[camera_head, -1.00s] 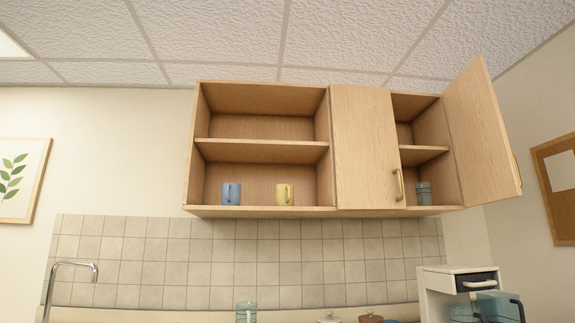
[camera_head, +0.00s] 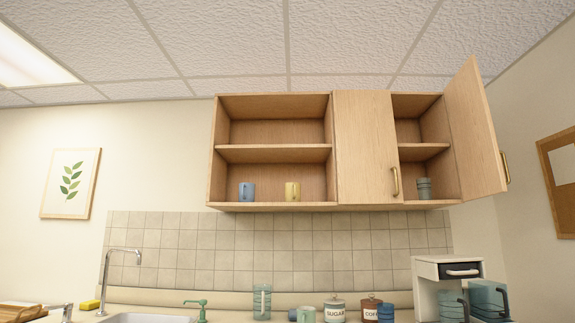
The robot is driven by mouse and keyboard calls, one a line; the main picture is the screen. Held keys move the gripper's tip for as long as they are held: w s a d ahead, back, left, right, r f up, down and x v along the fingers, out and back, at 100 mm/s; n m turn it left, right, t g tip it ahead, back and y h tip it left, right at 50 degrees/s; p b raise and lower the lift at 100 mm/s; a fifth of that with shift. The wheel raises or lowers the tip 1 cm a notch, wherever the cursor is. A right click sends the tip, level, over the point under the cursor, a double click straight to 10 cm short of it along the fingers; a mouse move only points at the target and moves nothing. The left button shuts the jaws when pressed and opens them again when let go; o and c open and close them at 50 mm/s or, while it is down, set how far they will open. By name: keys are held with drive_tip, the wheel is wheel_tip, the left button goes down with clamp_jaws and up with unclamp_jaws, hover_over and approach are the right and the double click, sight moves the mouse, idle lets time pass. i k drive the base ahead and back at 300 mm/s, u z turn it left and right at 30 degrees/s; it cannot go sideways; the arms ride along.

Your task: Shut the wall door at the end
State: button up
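The wall cabinet (camera_head: 272,206) hangs on the back wall above the tiles. Its end door (camera_head: 474,135) at the right is swung wide open toward me and shows a brass handle (camera_head: 505,168) at its free edge. The door beside it (camera_head: 364,148) is shut, with its handle (camera_head: 395,181) at its lower right. The open right compartment holds a dark grey-green cup (camera_head: 424,189) on its bottom. My gripper is in no part of the view.
The open left part of the cabinet holds a blue mug (camera_head: 247,192) and a yellow mug (camera_head: 292,191). Below are a faucet (camera_head: 122,254), sugar jar (camera_head: 334,308), coffee jar (camera_head: 371,308) and white appliance (camera_head: 446,268). Space before the cabinet looks clear.

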sight(480, 171)
drive_tip(key=u, duration=0.15)
drive_tip(key=k, duration=0.5)
drive_tip(key=z, duration=1.1)
drive_tip(key=i, duration=0.5)
drive_tip(key=z, duration=0.15)
